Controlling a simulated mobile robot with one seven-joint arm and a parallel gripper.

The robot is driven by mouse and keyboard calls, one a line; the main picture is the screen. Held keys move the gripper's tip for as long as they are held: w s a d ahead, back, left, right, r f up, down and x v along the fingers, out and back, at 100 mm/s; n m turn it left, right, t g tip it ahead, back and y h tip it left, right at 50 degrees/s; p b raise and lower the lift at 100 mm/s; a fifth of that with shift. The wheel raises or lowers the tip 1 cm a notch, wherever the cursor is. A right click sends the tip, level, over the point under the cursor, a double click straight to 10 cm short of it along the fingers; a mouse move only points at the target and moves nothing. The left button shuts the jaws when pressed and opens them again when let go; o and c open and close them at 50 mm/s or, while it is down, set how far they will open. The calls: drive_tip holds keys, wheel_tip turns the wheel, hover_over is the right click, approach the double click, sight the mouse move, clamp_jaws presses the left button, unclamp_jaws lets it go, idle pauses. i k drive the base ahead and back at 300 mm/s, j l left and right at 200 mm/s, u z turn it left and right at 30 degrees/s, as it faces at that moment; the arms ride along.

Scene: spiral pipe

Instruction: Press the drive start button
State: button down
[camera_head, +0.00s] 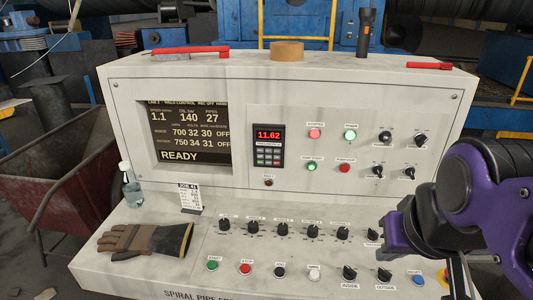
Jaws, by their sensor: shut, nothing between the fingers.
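A sloped control desk (140,225) fills the middle of the head view. A green button (212,265) labelled START sits at the left end of its bottom row, with a red button (246,268) to its right. Another green button (312,167) is on the upright panel; its small label is hard to read, so I cannot tell for sure which button is the drive start. My gripper (457,281) is shut and empty at the right end of the desk, well to the right of the START button and partly cut off by my purple arm.
A work glove (145,240) lies left of the START button. A spray bottle (131,188) and a small card (190,198) stand behind it. A row of black knobs (280,228) rises above the buttons. The screen (190,131) reads READY. A flashlight (366,33) stands on top.

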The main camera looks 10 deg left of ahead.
sight(212, 264)
drive_tip(key=i+j+u, duration=0.1)
drive_tip(key=j+u, duration=0.35)
drive_tip(key=j, duration=2.05)
drive_tip(key=l+z, duration=0.45)
drive_tip(key=j+u, duration=0.2)
